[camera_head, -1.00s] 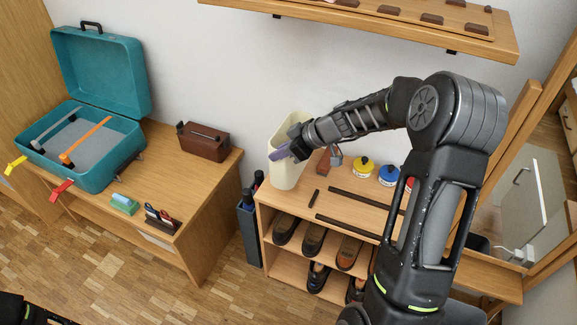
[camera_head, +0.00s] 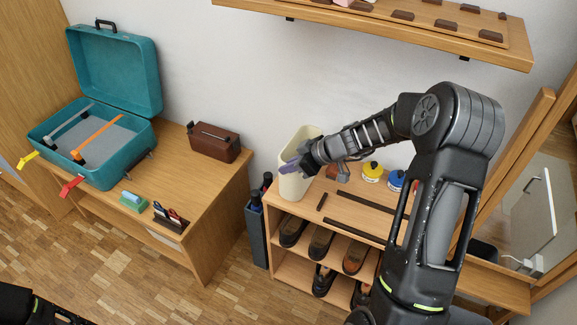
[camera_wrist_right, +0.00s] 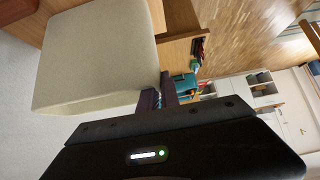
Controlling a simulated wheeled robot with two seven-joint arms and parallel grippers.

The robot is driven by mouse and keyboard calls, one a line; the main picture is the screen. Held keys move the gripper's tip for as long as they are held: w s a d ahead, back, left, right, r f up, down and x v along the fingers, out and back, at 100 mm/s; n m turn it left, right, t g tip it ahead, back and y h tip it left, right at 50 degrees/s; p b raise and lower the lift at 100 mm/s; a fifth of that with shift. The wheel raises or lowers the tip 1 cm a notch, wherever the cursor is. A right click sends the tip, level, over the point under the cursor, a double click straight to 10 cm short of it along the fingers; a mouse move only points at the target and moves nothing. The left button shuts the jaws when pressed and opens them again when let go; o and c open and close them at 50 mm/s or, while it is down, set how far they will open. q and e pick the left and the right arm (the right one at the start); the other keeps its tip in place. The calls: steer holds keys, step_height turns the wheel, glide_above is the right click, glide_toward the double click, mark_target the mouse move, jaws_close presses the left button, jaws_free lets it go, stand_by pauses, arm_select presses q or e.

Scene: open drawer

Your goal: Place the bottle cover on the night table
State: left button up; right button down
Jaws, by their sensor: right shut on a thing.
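A cream, rounded, box-like hollow thing (camera_head: 296,188), which I take to be the bottle cover, is upright at the left end of the shoe rack. Its dark opening is not clearly seen. My right gripper (camera_head: 291,166) is shut on its side. In the right wrist view the cover (camera_wrist_right: 95,60) fills the upper left, and the dark fingers (camera_wrist_right: 165,95) meet its edge. I cannot tell whether its base touches the rack. A wooden table (camera_head: 215,185), possibly the night table, stands to the left. My left gripper is out of view; only a dark arm part shows at bottom left.
An open teal case (camera_head: 115,70), a brown box (camera_head: 214,142) and small items stand on the left table. Its front right top is partly bare. A dark bin (camera_head: 257,235) stands between table and shoe rack (camera_head: 268,225). A shelf (camera_head: 400,30) hangs above.

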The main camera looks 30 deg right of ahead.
steer(key=shift+f, duration=0.15)
steer(key=c, duration=1.6)
jaws_free()
steer(key=shift+r, duration=0.3)
steer(key=b+v, duration=0.1)
steer(key=v, duration=1)
steer(key=shift+s+d+r, duration=0.15)
steer(key=shift+s+r, duration=0.1)
steer(key=shift+s, duration=0.05)
